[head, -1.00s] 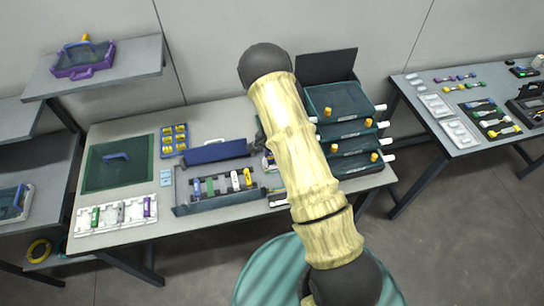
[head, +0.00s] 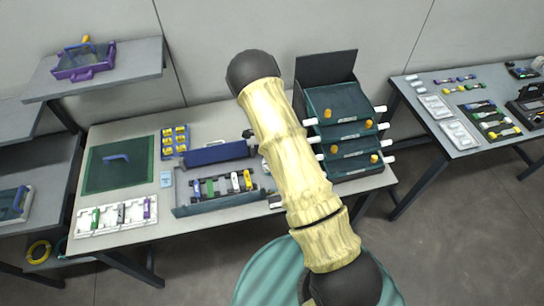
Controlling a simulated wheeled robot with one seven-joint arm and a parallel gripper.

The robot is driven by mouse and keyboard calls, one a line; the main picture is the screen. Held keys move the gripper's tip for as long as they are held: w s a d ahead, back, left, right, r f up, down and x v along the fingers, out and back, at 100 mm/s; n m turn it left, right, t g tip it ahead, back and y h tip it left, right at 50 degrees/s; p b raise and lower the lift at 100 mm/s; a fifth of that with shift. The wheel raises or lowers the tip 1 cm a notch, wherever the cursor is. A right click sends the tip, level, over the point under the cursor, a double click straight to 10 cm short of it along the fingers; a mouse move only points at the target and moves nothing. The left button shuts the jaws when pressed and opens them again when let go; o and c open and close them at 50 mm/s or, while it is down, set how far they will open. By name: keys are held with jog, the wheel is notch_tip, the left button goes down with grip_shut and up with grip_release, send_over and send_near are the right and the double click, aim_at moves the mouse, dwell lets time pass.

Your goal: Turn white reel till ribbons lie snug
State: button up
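No white reel with ribbons on it can be made out clearly. White cylinder ends (head: 380,108) stick out from both sides of the stacked dark green trays (head: 345,134), which carry yellow knobs (head: 328,113). A long grey holder (head: 225,198) on the middle of the table has green, blue, white and yellow pieces in it. My yellowish arm crosses the view between the holder and the trays. My gripper's fingers are hidden behind it, so their hold and distance from things do not show. Ribbons are too small to tell.
A green mat (head: 118,178) with a blue handle, a box of yellow parts (head: 174,141) and a white rack (head: 116,216) lie on the left of the table. A purple tray (head: 84,62) stands on a shelf. A second table (head: 458,85) is at the right.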

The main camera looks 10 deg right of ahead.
jog(key=shift+a, duration=0.1)
dwell(0.4)
jog(key=o, duration=1)
jog(key=shift+r, duration=0.1)
notch_tip(320, 180, up, 17)
jog(key=shift+r+b, duration=0.15)
jog(key=shift+b, duration=1)
